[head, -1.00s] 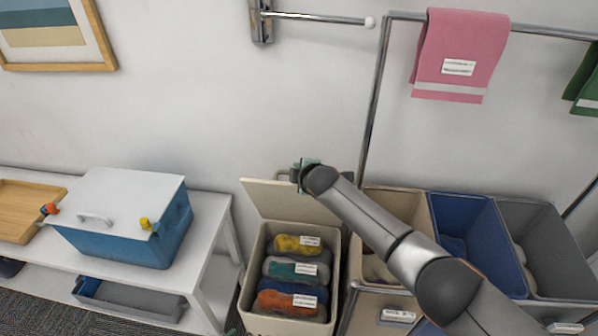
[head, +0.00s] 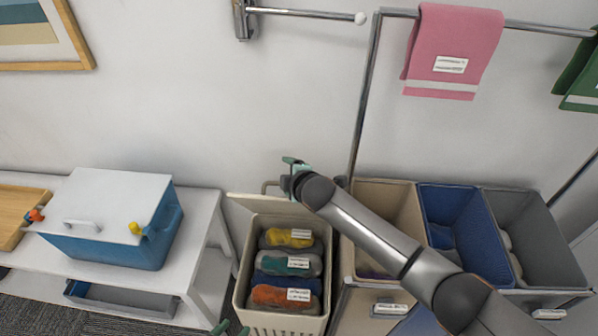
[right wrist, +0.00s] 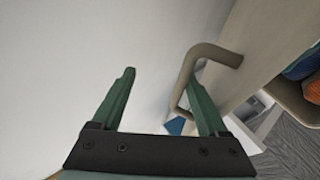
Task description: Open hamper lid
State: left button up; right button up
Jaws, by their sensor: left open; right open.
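The beige hamper (head: 244,285) stands at bottom centre in the head view, with labelled rolled bundles inside. Its lid (head: 262,205) is raised along the back edge, seen nearly edge-on, and its inside is uncovered. The lid's bar handle (head: 268,186) sticks up behind it. My right gripper (head: 291,166) is open just right of the handle. In the right wrist view, the handle (right wrist: 208,52) curves around the right-hand finger of my open right gripper (right wrist: 162,72); I cannot tell whether they touch. My left gripper (head: 231,330) shows only its open fingertips at the bottom edge.
A white bench (head: 205,215) with a blue cooler (head: 130,245) stands left of the hamper. A beige bin (head: 385,195), a blue bin (head: 455,205) and a grey bin (head: 525,215) are on the right. A pink towel (head: 452,45) hangs from a rail above.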

jog(key=s+d+r, duration=0.1)
jog(key=r, duration=0.1)
jog(key=s+d+r, duration=0.1)
jog(key=s+r, duration=0.1)
jog(key=s+d+r, duration=0.1)
jog(key=d+r, duration=0.1)
jog(key=shift+s+p, duration=0.15)
jog(key=shift+p, duration=0.15)
jog(key=shift+c, duration=0.4)
jog(key=shift+s+d+r+m, duration=0.15)
jog(key=shift+s+r, duration=0.1)
jog(key=shift+s, duration=0.4)
jog(key=shift+s+r+m, duration=0.15)
jog(key=shift+s+r, duration=0.1)
jog(key=shift+s, duration=0.35)
jog(key=shift+s+f, duration=0.1)
